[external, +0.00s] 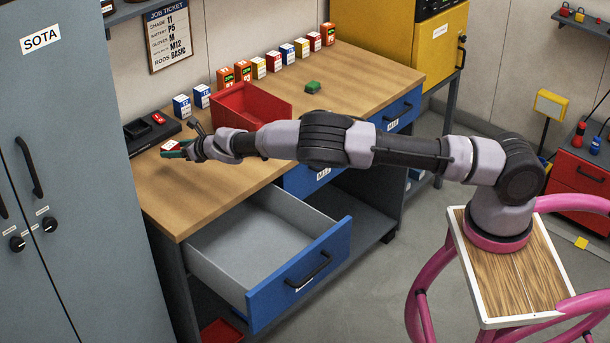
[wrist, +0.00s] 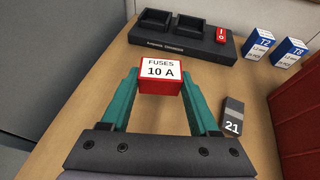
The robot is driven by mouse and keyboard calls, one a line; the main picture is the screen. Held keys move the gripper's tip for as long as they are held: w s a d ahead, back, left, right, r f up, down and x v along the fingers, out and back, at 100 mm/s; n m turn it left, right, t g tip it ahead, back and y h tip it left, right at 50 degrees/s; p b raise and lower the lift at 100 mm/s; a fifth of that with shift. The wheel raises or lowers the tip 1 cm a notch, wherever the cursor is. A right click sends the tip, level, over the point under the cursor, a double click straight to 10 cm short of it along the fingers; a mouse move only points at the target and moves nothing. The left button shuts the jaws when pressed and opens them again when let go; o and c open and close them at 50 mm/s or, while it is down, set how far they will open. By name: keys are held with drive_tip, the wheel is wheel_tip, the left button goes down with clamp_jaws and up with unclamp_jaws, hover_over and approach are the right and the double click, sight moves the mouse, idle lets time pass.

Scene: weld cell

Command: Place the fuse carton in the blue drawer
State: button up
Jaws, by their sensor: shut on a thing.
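The fuse carton (wrist: 161,76) is red with a white label reading FUSES 10 A. My gripper (wrist: 160,88) is shut on it, with a teal finger on each side. In the external view the carton (external: 172,146) is at the left end of the workbench, in my gripper (external: 176,152). I cannot tell how far it is above the bench top. The blue drawer (external: 300,278) is pulled open at the bench's front left, below and to the right of my gripper. Its grey inside looks empty.
A black charger (wrist: 182,38) stands behind the carton. A small grey block marked 21 (wrist: 233,117) lies right of my gripper. A red bin (external: 252,106) and several small cartons stand on the bench (external: 350,85). A grey cabinet (external: 70,170) stands close on the left.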

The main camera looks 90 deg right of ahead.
wheel_tip(320, 180, up, 8)
drive_tip(key=s+a+n+g+y, duration=0.1)
drive_tip(key=s+a+n+y, duration=0.75)
drive_tip(key=s+a, duration=0.45)
drive_tip(key=s+a+n+g+y, duration=0.1)
drive_tip(key=s+a+n+y, duration=0.75)
drive_tip(key=a, duration=0.65)
drive_tip(key=shift+m, duration=0.6)
drive_tip(key=shift+s+a+f, duration=0.1)
drive_tip(key=shift+s+f, duration=0.25)
drive_tip(key=shift+f, duration=4.15)
drive_tip(key=shift+s+d+f, duration=0.1)
drive_tip(key=shift+s+f, duration=0.2)
drive_tip(key=shift+f, duration=4.2)
drive_tip(key=shift+s+a+f, duration=0.1)
drive_tip(key=shift+s+f, duration=0.25)
drive_tip(key=shift+f, duration=4.15)
drive_tip(key=shift+s+f, duration=0.1)
drive_tip(key=shift+f, duration=0.45)
